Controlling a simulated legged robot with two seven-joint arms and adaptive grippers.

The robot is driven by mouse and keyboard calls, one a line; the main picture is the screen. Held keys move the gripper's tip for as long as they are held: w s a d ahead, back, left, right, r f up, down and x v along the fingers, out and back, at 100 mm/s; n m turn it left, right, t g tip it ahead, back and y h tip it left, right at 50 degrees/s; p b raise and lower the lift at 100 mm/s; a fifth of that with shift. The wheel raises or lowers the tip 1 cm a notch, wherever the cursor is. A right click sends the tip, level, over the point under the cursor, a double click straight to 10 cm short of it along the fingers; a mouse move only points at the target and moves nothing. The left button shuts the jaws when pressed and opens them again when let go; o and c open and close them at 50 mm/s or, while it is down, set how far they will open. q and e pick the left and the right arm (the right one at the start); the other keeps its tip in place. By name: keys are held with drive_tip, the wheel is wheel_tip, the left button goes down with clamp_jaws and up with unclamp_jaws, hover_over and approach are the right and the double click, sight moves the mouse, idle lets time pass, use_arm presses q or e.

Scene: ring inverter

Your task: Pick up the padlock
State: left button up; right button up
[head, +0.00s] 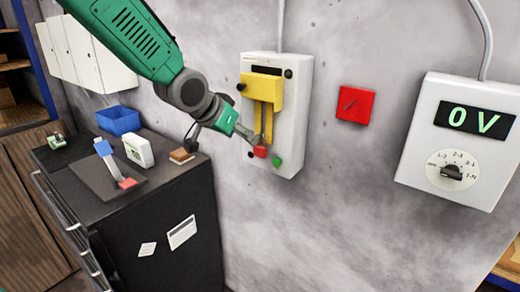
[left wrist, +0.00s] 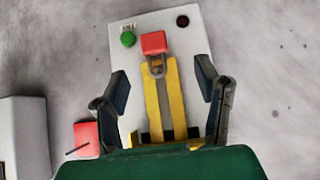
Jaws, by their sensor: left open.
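The red padlock (head: 260,151) hangs low on the yellow lever (head: 261,92) of the white wall box (head: 290,110). In the left wrist view the padlock (left wrist: 153,43) shows its red body and grey shackle at the end of the yellow strips. My left gripper (head: 224,143) is open and empty in front of the box, close to the padlock. In the left wrist view its spread fingers (left wrist: 163,80) flank the yellow strips, and the padlock lies beyond the fingertips. My right gripper is not in view.
A green button (head: 277,162) sits beside the padlock. A red square plate (head: 356,104) and a white meter reading 0V (head: 455,140) are on the wall to the right. At left a dark cabinet (head: 150,215) bears a blue bin (head: 118,120) and small devices.

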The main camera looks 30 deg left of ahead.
sight(260, 150)
use_arm(q)
drive_tip(key=w+d+f, duration=0.2)
drive_tip(key=w, duration=0.1)
drive_tip(key=shift+d+f, duration=0.1)
drive_tip(key=shift+f, duration=0.2)
drive_tip(key=w+f, duration=0.1)
drive_tip(key=w+a+f, duration=0.1)
drive_tip(key=f, duration=0.1)
drive_tip(key=w+f, duration=0.1)
drive_tip(key=shift+w+a+f, duration=0.25)
drive_tip(key=shift+a, duration=0.05)
drive_tip(key=shift+s+d+r, duration=0.1)
drive_tip(key=shift+d+r, duration=0.15)
drive_tip(key=shift+d, duration=0.35)
drive_tip(key=c, duration=0.6)
drive_tip(key=shift+d, duration=0.1)
drive_tip(key=c, duration=0.7)
